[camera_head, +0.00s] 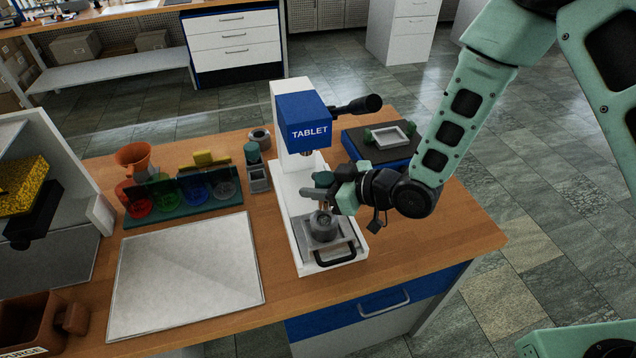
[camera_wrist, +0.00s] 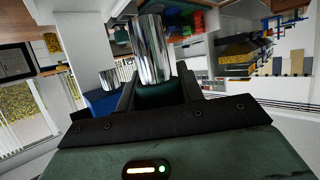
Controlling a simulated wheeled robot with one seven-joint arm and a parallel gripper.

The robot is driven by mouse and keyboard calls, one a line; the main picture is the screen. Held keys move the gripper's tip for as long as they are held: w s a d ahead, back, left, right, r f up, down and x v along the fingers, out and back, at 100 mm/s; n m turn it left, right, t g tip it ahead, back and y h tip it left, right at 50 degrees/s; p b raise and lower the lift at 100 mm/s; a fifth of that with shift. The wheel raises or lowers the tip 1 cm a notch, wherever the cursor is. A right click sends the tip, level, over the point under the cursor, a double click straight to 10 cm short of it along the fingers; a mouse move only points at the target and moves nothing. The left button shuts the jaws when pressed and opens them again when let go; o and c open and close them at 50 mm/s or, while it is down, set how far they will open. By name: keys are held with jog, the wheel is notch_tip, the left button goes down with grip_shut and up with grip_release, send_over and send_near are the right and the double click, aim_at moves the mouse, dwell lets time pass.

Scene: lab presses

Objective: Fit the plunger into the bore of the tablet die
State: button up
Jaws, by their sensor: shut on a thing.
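The tablet press (camera_head: 300,115) has a blue head marked TABLET and a white base on the wooden bench. The tablet die (camera_head: 323,228), a grey metal cylinder, sits on the press base below the head. My gripper (camera_head: 325,191) is just above the die, reaching in from the right. In the wrist view my gripper (camera_wrist: 156,88) is shut on the plunger (camera_wrist: 150,45), a shiny metal cylinder between the dark fingers. I cannot tell whether the plunger's end is in the bore.
The press lever (camera_head: 357,105) sticks out right, above my wrist. A dark device with a pale tray (camera_head: 393,134) stands behind my gripper. A rack of coloured cups (camera_head: 180,203), an orange funnel (camera_head: 134,158) and a pale flat board (camera_head: 185,275) lie left of the press.

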jog(key=shift+f+b, duration=1.3)
jog(key=shift+f, duration=0.5)
jog(key=shift+f+b, duration=2.05)
jog(key=shift+b, duration=0.5)
dwell(0.4)
jog(key=o, duration=1.2)
jog(key=p+v, duration=0.7)
jog(key=v, duration=1)
jog(key=shift+s+d, duration=0.15)
